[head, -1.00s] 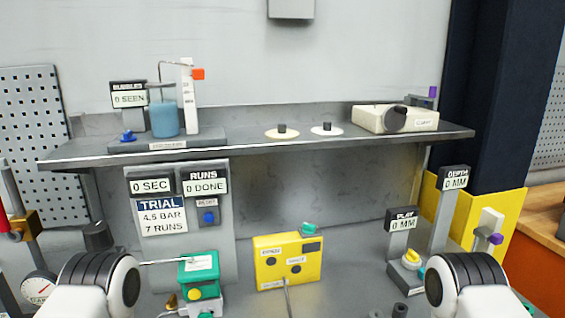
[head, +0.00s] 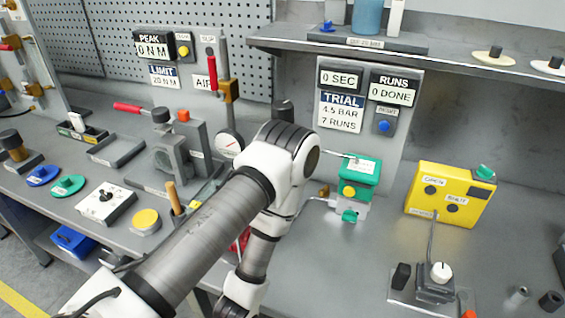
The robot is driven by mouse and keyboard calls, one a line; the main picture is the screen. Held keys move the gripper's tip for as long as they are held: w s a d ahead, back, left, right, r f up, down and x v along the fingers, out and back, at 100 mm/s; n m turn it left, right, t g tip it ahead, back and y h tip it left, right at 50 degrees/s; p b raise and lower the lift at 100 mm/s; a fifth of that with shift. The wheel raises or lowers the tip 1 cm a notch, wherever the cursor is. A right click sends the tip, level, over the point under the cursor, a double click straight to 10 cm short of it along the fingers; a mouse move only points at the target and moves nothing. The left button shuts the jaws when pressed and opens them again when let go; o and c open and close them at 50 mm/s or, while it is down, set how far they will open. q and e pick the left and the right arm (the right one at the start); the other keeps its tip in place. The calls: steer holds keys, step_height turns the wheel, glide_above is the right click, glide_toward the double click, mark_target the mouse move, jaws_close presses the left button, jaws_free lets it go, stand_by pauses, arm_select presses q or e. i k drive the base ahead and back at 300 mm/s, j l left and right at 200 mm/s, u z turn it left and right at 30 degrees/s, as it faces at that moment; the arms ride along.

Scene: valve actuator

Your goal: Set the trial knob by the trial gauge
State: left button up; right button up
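The trial sign (head: 341,112) reads 4.5 BAR and 7 RUNS in the head view. A round white gauge (head: 230,144) with a red needle stands left of my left arm; its reading is too small to tell. A black knob-like cylinder (head: 283,107) rises behind my arm, its lower part hidden. A white knob (head: 441,271) sits on a small dark block at the lower right. No readable label marks any knob as the trial knob. My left arm crosses the middle; neither gripper shows.
A green-topped unit (head: 350,177) with a yellow button stands right of my arm. A yellow box (head: 450,194) stands farther right. A shelf (head: 400,46) overhangs the back right. Bench between the green unit and white knob is mostly clear.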

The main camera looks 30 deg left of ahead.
mark_target(351, 217)
steer(key=k+j+u, duration=0.1)
steer(key=u, duration=0.4)
steer(key=k+j+u, duration=0.15)
steer(key=u, duration=0.3)
steer(key=k, duration=0.1)
